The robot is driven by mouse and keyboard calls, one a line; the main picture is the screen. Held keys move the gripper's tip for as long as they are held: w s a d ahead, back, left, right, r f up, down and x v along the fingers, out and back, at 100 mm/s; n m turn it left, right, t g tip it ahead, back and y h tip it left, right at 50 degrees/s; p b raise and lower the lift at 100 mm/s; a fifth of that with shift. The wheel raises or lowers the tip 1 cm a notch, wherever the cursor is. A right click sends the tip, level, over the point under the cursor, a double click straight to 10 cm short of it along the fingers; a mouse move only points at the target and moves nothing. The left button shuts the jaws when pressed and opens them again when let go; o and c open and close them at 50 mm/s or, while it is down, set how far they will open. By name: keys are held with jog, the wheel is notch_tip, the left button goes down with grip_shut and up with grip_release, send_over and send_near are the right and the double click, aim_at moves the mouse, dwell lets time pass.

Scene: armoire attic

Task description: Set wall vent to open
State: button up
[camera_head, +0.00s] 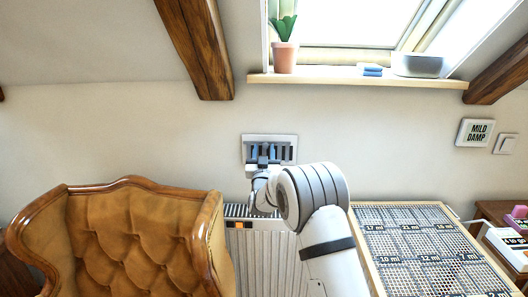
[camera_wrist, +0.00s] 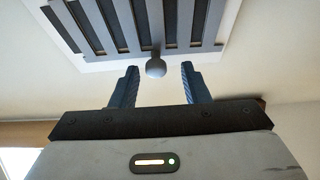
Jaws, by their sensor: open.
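The wall vent (camera_head: 287,142) is a pale plate with dark vertical slots, mounted on the wall above the radiator. In the wrist view the vent (camera_wrist: 180,25) fills the top, with grey slats and dark gaps between them. A round grey knob (camera_wrist: 156,68) sticks out at its lower edge. My gripper (camera_head: 263,152) is in front of the vent in the head view and hides part of it. In the wrist view my gripper (camera_wrist: 159,72) is open, its two blue fingers on either side of the knob, with space between each finger and the knob.
A white radiator (camera_head: 262,262) stands below the vent. A tufted leather armchair (camera_head: 135,240) is at the left, and a framed grid table (camera_head: 415,245) at the right. A window sill (camera_head: 340,80) with a potted plant (camera_head: 285,52) juts out above.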

jog(key=b+v, duration=0.1)
jog(key=v, duration=0.6)
jog(key=shift+s, duration=0.2)
jog(key=s+d+r+n+g+y+p, duration=0.1)
jog(key=s+d+r+g+p, duration=0.1)
jog(key=s+d+g, duration=0.25)
jog(key=s+d+r+g+y+p, duration=0.1)
jog(key=s+d+r+g, duration=0.2)
jog(key=s+d+g, duration=0.15)
jog(key=s+d+f+g+p, duration=0.1)
jog(key=s+d+g, duration=0.2)
jog(key=s, duration=0.9)
jog(key=s+d+f+g+h+p, duration=0.1)
jog(key=s+d+g, duration=0.2)
jog(key=s, duration=0.9)
jog(key=s+d+f+m+g+h+p, duration=0.1)
jog(key=s+d+g+p, duration=0.1)
jog(key=s, duration=1)
jog(key=d+g, duration=0.1)
jog(key=g, duration=0.1)
jog(key=shift+d+g, duration=0.3)
jog(key=shift+g, duration=0.1)
